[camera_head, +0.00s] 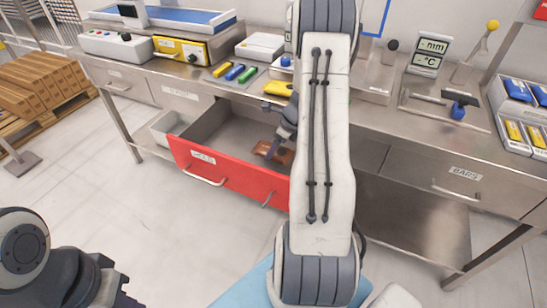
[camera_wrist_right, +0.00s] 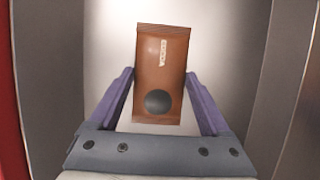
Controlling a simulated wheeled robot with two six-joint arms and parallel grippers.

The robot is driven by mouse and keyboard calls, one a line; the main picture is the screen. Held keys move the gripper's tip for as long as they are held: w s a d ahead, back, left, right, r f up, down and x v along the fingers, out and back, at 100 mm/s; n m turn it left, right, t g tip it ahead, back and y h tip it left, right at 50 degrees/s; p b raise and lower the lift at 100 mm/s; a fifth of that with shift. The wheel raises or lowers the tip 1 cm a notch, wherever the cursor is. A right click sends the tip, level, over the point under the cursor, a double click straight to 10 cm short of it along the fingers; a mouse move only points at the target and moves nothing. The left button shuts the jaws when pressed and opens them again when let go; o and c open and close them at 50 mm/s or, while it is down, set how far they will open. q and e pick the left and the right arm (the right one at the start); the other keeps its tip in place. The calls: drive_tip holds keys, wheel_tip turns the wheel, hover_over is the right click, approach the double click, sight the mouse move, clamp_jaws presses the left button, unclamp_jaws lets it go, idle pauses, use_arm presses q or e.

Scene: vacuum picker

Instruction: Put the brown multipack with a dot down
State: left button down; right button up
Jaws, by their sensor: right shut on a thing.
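The brown multipack (camera_wrist_right: 161,60) has a black dot near its lower end and a small pale label, and sits between the fingers of my right gripper (camera_wrist_right: 160,78). The gripper is shut on it. In the head view the brown multipack (camera_head: 268,151) shows low inside the open red-fronted drawer (camera_head: 225,178), behind its front. I cannot tell whether the pack touches the drawer floor. The right arm hides part of the drawer. My left arm is at the lower left of the head view; its fingers are not clearly seen.
The drawer otherwise looks empty, with grey walls close on both sides in the wrist view. A closed drawer marked BARS (camera_head: 455,185) is at right.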

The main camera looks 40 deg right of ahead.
sight(278, 150)
wheel_tip(278, 150, down, 4)
drive_tip(key=shift+r+b, duration=0.1)
drive_tip(key=shift+b, duration=0.4)
